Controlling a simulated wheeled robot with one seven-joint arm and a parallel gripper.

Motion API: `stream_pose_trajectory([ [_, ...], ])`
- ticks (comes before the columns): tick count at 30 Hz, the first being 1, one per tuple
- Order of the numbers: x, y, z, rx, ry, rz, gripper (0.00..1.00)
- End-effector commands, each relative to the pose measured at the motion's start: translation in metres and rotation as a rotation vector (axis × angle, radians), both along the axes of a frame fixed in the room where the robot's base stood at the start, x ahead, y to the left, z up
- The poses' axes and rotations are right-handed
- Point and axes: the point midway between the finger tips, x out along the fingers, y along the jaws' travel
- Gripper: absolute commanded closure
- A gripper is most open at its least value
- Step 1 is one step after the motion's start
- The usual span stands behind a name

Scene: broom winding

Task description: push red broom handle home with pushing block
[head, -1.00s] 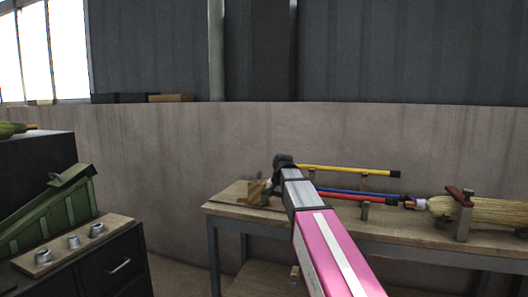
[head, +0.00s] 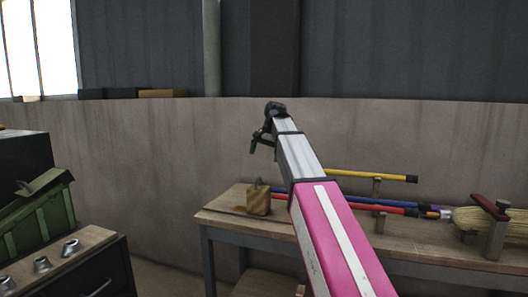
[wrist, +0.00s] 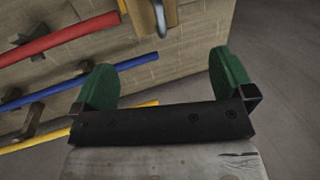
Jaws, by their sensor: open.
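The red broom handle (head: 340,204) lies along the workbench, its right end at the straw broom head (head: 480,218). It also shows in the wrist view (wrist: 65,37). I cannot tell how deep it sits in the head. The wooden pushing block (head: 258,203) stands on the bench at the handle's left end, very close to it or touching. In the wrist view the block (wrist: 136,14) shows at the top edge, with a metal grip on it. My gripper (head: 258,144) is above the block, empty. Its green fingers (wrist: 165,78) are spread apart.
Blue (head: 375,201) and yellow (head: 370,176) handles lie on holders beside the red one. A brown clamp bar (head: 490,207) crosses the broom head. At left stand a dark cabinet and a green slatted box (head: 38,218). The bench's left end beside the block is clear.

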Motion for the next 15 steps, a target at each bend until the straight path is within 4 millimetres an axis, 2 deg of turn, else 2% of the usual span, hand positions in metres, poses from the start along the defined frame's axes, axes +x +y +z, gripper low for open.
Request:
stream_pose_trajectory([
  [5,0.000,0.001,-0.004,0.000,0.001,0.000,0.00],
  [15,0.003,0.008,-0.035,-0.001,0.001,0.000,0.00],
])
